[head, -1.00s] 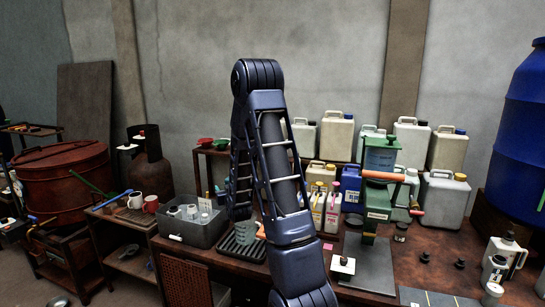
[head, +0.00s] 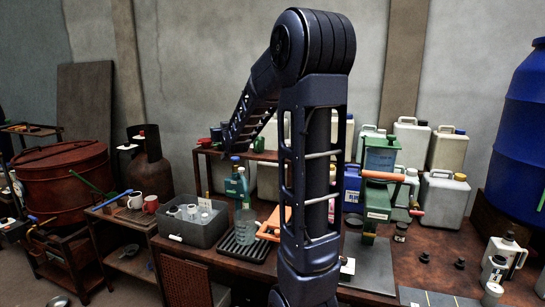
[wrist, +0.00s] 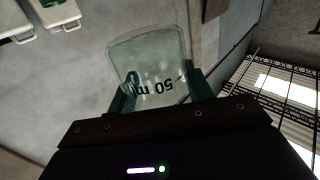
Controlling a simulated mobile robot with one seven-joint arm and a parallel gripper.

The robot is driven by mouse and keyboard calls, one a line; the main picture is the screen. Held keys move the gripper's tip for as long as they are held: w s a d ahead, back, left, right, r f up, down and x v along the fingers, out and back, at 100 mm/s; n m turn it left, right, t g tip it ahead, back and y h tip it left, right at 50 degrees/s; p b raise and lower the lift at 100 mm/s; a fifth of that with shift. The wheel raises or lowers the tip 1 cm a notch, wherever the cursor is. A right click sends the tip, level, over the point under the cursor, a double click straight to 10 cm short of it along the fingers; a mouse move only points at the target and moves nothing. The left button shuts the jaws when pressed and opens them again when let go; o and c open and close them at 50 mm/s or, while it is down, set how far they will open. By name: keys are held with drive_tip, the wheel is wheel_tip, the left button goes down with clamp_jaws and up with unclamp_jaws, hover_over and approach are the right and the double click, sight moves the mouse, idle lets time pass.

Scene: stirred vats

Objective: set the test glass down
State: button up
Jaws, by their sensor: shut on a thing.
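The test glass (wrist: 148,58) is clear, with a "50 ml" mark that reads upside down in the wrist view. My gripper (wrist: 160,88) is shut on it, with one green finger on each side. The glass stands out against a grey surface, with nothing seen touching it but the fingers. In the head view my arm rises high and bends away to the left. I cannot make out my gripper or the held glass there.
A ribbed black tray (head: 232,252) on the bench bears a clear jug (head: 244,226). A green press (head: 378,180) and white canisters (head: 410,140) stand to the right. The bench's front right has some bare room.

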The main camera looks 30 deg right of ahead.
wheel_tip(320, 180, up, 8)
drive_tip(key=m+g+h, duration=0.1)
drive_tip(key=m+h, duration=0.3)
drive_tip(key=h, duration=0.3)
hover_over(271, 155)
wheel_tip(271, 155, down, 5)
wheel_tip(271, 155, down, 20)
drive_tip(key=shift+w+f, duration=0.15)
drive_tip(key=shift+f, duration=0.1)
drive_tip(key=o, duration=1)
drive_tip(key=shift+c, duration=0.2)
